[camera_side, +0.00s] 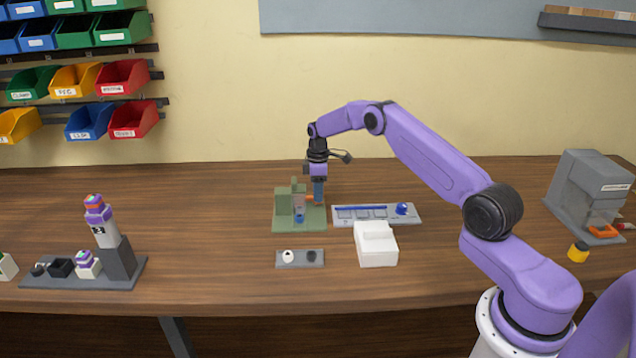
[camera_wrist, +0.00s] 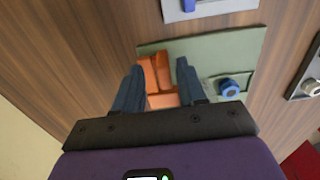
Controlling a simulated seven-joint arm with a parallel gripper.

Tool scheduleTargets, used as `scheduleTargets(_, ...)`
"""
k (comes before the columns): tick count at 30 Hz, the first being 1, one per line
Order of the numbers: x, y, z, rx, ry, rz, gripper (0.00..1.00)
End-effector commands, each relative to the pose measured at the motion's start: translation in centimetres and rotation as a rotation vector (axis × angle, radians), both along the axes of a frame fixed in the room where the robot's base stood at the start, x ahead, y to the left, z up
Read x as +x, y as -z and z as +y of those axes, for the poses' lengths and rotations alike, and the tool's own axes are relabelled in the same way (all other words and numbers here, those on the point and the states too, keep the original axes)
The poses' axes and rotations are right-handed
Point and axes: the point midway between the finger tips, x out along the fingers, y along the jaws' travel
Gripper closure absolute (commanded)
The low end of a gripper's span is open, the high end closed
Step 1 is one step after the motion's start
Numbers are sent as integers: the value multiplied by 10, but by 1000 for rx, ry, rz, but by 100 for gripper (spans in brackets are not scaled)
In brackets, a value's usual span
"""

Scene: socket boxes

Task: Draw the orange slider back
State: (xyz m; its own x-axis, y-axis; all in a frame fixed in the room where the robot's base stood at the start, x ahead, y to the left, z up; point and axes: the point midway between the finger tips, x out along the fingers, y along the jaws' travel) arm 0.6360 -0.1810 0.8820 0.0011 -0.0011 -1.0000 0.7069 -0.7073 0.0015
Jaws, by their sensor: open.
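The orange slider (camera_wrist: 149,76) sits on a green fixture (camera_wrist: 203,51). In the side view the slider is a small orange spot (camera_side: 309,199), partly hidden by my gripper, on the green fixture (camera_side: 284,222). My gripper (camera_side: 319,203) points down over the fixture's right side. In the wrist view my gripper (camera_wrist: 159,68) is open, its two dark blue fingers on either side of the orange part. The orange part lies nearer the left finger; I cannot tell whether they touch. Its near end is hidden behind the gripper body.
A blue knob (camera_wrist: 230,87) is on the green fixture, right of the fingers. A grey panel (camera_side: 378,222) with a blue bar and knob lies right of the fixture. A white box (camera_side: 376,249) and a small grey plate (camera_side: 300,264) lie in front.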

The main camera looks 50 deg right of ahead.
Motion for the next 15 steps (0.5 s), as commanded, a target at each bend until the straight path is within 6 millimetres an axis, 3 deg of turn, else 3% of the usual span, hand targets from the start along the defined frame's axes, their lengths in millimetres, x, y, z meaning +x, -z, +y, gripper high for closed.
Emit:
scheduleTargets(5,1,-17,0,-1,0,-4,60)
scheduleTargets(15,1,-87,0,-1,0,-6,60)
